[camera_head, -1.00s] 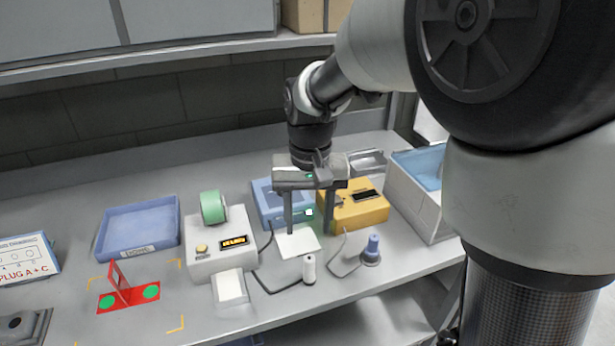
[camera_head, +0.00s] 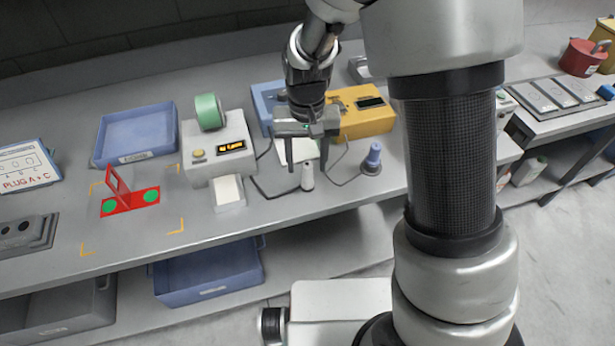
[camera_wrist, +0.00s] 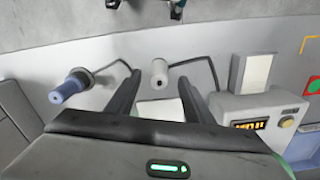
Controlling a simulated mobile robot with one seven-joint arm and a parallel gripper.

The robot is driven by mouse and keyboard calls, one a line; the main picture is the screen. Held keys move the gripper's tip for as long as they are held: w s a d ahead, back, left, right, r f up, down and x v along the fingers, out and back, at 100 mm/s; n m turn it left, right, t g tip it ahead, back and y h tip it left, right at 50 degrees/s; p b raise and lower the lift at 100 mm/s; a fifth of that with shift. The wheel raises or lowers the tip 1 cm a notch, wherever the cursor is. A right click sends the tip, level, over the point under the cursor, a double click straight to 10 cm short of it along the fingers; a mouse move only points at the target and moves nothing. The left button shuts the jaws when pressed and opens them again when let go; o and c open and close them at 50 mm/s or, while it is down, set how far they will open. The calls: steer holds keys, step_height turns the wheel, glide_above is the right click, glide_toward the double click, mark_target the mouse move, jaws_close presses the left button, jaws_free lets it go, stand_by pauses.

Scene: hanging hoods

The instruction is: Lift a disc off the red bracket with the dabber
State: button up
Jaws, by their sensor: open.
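The red bracket (camera_head: 131,202) lies on the bench at the left with its upright fin standing. A green disc (camera_head: 109,208) rests on its left part and another green disc (camera_head: 152,196) on its right part. Two corded tools stand on the bench: a small white one (camera_head: 307,180) and a blue one (camera_head: 373,158). I cannot tell which is the dabber. My gripper (camera_head: 307,176) is open and points down at the white tool. In the wrist view the white tool (camera_wrist: 160,70) shows between the fingertips, with no contact visible.
A grey box with a lit display (camera_head: 230,148) and a green roll stands left of my gripper. A yellow box (camera_head: 362,112) and a blue box stand behind it. A blue tray (camera_head: 135,160) is behind the bracket. The bench's front edge is near the white tool.

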mark_target(307, 176)
steer(key=shift+s+f, duration=0.1)
steer(key=shift+f, duration=2.7)
steer(key=shift+c, duration=0.4)
steer(key=c, duration=1)
